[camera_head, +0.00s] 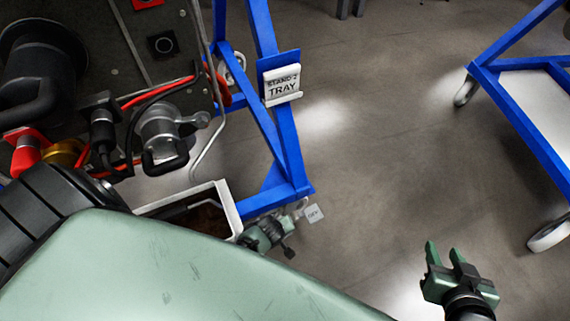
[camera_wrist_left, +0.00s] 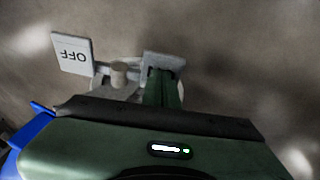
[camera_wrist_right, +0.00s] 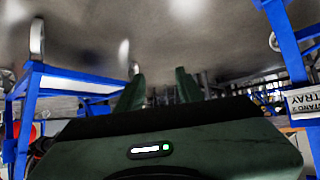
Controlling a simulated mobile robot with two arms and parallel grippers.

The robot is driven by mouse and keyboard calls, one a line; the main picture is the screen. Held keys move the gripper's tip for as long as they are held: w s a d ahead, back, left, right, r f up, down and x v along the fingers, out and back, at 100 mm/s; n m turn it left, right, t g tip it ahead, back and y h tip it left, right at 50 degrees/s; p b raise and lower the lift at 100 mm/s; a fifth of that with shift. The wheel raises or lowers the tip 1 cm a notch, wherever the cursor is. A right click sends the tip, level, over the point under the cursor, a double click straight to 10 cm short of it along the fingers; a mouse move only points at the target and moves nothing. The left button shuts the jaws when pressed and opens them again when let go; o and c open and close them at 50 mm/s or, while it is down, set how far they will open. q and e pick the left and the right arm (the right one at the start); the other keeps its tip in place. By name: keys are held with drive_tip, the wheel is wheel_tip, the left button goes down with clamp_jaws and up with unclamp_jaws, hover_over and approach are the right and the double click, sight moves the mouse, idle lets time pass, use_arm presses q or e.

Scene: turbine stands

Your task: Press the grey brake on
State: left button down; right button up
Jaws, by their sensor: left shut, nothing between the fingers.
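A caster brake sits at the foot of the blue stand. Its pale OFF plate (camera_head: 315,213) shows in the head view, and the OFF plate (camera_wrist_left: 72,53) is at the upper left of the left wrist view. A grey brake plate (camera_wrist_left: 164,60) lies to the right of it, at the tips of my left gripper (camera_wrist_left: 162,82). The fingers are together and empty, and overlap the plate; I cannot tell whether they touch it. My left gripper (camera_head: 292,219) is partly hidden in the head view. My right gripper (camera_head: 446,250) is open and empty over the floor, and shows in the right wrist view (camera_wrist_right: 159,82).
The blue stand frame (camera_head: 284,135) carries a STAND-2 TRAY label (camera_head: 282,84). Dark machinery with hoses (camera_head: 160,140) is at the left. Another blue wheeled frame (camera_head: 515,105) stands at the right. The floor between is clear.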

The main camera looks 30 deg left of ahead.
use_arm(q)
drive_tip(key=shift+a, duration=0.1)
use_arm(e)
drive_tip(key=shift+a, duration=0.15)
use_arm(q)
drive_tip(key=shift+r, duration=0.1)
